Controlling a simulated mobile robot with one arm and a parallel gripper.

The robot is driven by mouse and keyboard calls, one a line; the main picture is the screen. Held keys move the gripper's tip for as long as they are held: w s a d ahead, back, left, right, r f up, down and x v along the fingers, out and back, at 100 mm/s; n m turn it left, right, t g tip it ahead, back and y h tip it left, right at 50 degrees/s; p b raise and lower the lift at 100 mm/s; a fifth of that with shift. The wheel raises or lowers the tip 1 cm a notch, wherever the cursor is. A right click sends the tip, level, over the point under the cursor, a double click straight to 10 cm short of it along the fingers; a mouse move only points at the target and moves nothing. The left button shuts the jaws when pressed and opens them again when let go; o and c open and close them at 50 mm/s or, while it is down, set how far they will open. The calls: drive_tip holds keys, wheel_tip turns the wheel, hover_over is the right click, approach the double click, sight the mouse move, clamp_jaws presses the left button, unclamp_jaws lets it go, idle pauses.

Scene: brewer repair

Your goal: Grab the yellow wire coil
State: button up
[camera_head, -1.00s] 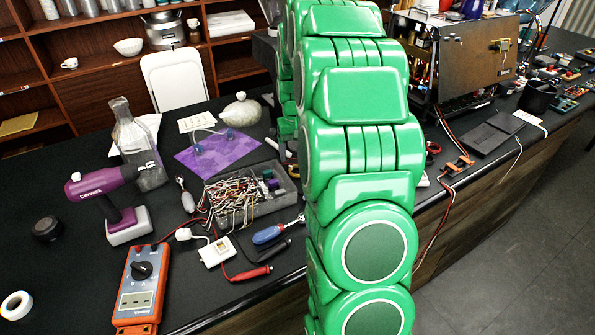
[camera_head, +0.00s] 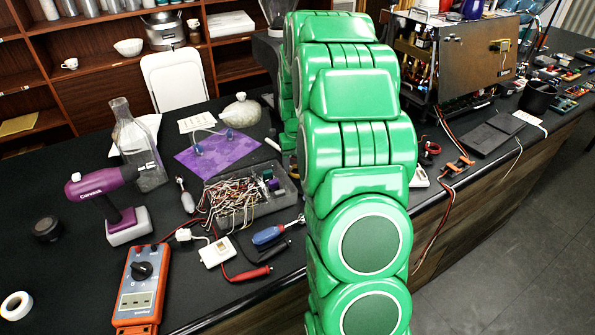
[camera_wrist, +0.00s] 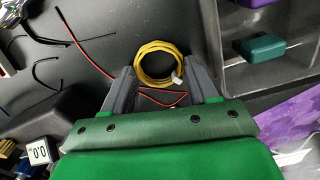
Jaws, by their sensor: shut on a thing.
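The yellow wire coil (camera_wrist: 140,63) is a round loop with a small pale tag, at the upper middle of the wrist view. My gripper (camera_wrist: 158,74) has one grey finger on each side of it and is shut on it. The coil's near edge lies between the fingertips.
A grey parts bin (camera_head: 283,197) full of wires is beside my arm, also at the upper right of the wrist view (camera_wrist: 232,62). A purple mat (camera_head: 190,160) lies behind it. An orange multimeter (camera_head: 141,290) and purple drill (camera_head: 105,190) stand left. An opened machine (camera_head: 470,60) stands right.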

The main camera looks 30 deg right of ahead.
sight(297, 167)
drive_tip(key=shift+r, duration=0.55)
wheel_tip(297, 167, up, 2)
drive_tip(key=shift+r, duration=0.15)
drive_tip(key=s+a+r, duration=0.2)
drive_tip(key=s+r, duration=0.2)
drive_tip(key=s, duration=0.2)
drive_tip(key=s+a+r, duration=0.2)
drive_tip(key=s+r, duration=0.3)
drive_tip(key=s, duration=0.2)
drive_tip(key=shift+a+r, duration=0.3)
drive_tip(key=shift+a, duration=0.1)
